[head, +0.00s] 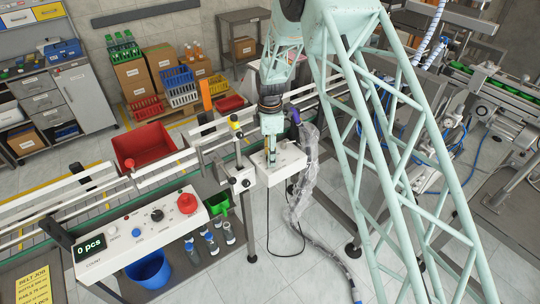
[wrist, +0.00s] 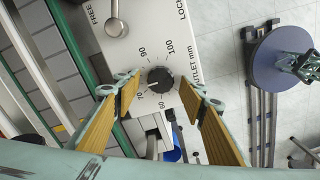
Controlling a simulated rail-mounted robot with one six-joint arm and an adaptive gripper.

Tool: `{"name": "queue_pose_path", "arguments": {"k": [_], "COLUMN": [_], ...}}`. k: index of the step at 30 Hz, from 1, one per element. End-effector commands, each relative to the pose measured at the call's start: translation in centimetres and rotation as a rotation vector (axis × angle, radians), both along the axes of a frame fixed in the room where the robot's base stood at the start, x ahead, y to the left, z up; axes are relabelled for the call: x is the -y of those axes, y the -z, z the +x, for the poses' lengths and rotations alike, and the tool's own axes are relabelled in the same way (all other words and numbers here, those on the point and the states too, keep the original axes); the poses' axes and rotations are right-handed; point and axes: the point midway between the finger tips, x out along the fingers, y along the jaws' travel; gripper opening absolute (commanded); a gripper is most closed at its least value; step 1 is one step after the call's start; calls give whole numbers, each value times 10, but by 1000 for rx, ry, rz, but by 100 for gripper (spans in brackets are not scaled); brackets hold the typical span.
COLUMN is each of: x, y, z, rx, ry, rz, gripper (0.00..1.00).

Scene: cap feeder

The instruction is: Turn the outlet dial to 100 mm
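The outlet dial (wrist: 160,78) is a round black knob on a white panel (wrist: 205,50) marked "OUTLET mm", seen in the wrist view. Numbers 60, 70, 90 and 100 show around it. A light pointer mark on the knob seems to point left, near or just above 70. My gripper (wrist: 164,84) is open, with one yellow-padded finger on each side of the dial, and holds nothing. I cannot tell how high the fingertips are above the panel. In the head view my gripper (head: 271,152) is over the white outlet box (head: 288,164), and the dial is hidden.
A silver lever knob (wrist: 115,27) stands on the same panel between FREE and LOCK. A conveyor with rails (wrist: 70,60) runs beside the panel. In the head view, a control box (head: 130,240) reading "0 pcs" and a red bin (head: 145,145) lie to the left.

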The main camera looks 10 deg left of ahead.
Motion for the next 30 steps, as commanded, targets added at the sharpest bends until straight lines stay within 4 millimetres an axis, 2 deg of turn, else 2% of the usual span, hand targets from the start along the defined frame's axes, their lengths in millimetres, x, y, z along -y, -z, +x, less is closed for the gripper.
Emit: {"name": "queue_pose_path", "arguments": {"k": [2,10,22,30], "x": [0,0,0,0], "y": [0,0,1,2], "z": [0,0,0,0], "rx": [0,0,0,-1], "ry": [0,0,35,151], "rz": [0,0,0,0], "gripper": [38,14,14,14]}}
